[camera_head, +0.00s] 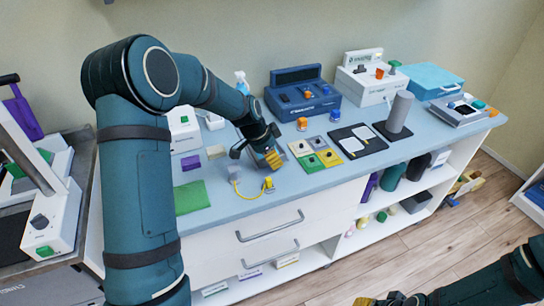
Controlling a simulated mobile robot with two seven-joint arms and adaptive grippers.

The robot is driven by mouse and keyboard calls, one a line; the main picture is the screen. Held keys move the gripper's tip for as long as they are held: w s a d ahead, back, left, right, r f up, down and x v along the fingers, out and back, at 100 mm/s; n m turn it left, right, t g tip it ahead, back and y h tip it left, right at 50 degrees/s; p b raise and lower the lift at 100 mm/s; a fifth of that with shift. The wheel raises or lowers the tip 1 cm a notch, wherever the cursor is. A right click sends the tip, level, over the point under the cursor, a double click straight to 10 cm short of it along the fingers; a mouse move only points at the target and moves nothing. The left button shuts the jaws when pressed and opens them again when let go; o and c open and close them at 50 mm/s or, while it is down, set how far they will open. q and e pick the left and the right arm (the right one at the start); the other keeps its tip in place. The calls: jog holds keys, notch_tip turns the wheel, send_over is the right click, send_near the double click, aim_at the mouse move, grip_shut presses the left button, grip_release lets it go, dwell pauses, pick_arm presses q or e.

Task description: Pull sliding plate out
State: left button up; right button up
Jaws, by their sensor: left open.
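No part is clearly recognisable as the sliding plate. The flat pieces near my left gripper are a group of coloured square plates (328,158), green, yellow and pale with small knobs, and a dark board (372,146) with two white pads. My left gripper (255,153) is open over the counter, just left of the coloured squares, with yellow finger pads. I see nothing held in it. My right gripper (385,299) is low at the bottom edge, over the floor, partly cut off; its jaws are unclear.
The blue-grey counter (232,206) carries a blue device (301,93), a white device (367,84), a light-blue box (430,78) and a green mat (191,196). A drawer handle (270,228) sticks out in front. Wooden floor (440,232) is free at right.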

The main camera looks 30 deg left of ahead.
pick_arm(q)
jog(key=v, duration=1.2)
jog(key=shift+d+f, duration=0.1)
jog(key=shift+d, duration=0.05)
